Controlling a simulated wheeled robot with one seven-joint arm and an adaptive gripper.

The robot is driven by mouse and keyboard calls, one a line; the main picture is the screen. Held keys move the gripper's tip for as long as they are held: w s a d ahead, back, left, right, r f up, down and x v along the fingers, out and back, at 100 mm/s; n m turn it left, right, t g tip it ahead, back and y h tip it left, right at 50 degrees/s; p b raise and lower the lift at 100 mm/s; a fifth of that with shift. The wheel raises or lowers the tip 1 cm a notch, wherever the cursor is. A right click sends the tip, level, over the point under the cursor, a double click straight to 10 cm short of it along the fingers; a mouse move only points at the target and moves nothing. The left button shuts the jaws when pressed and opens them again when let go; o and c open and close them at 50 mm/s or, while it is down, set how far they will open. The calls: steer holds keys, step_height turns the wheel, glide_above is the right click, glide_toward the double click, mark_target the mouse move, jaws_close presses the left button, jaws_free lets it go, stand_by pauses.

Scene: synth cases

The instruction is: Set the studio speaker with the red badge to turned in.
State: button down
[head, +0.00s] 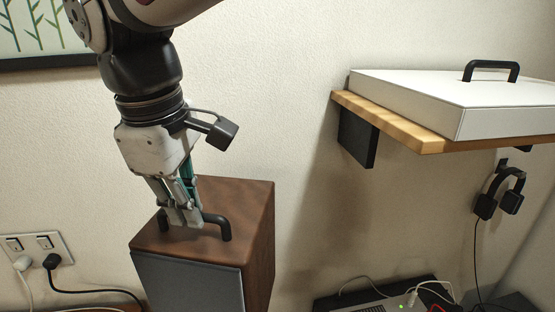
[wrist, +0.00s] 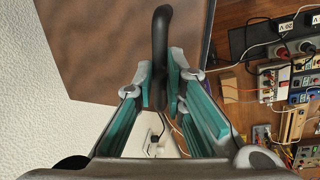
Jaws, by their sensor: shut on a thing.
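A studio speaker (head: 255,225) with a brown wood cabinet and a dark grey front stands at the lower middle of the head view. A black handle (head: 222,226) is fixed to its top. My gripper (head: 185,218) comes down from above and is shut on this handle. In the wrist view the speaker's brown top (wrist: 95,45) fills the upper left, and the handle (wrist: 160,45) runs between the fingers of my gripper (wrist: 166,85). No red badge shows in either view; the lower part of the speaker's front is out of frame.
A wooden wall shelf (head: 395,128) with a white case (head: 450,100) is at the right. Headphones (head: 500,192) hang below it. Wall sockets with plugs (head: 40,245) are at the left. Several electronic devices and cables (wrist: 290,70) crowd the right of the wrist view.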

steer(key=shift+a+m+p, duration=0.55)
steer(key=shift+m+p, duration=0.35)
steer(key=shift+p, duration=0.15)
steer(key=shift+w, duration=0.1)
steer(key=c, duration=1.7)
jaws_free()
steer(key=shift+o, duration=0.2)
step_height(320, 180, up, 12)
steer(key=s, duration=0.2)
steer(key=shift+s+a, duration=0.15)
steer(key=shift+a, duration=0.2)
steer(key=shift+f, duration=0.1)
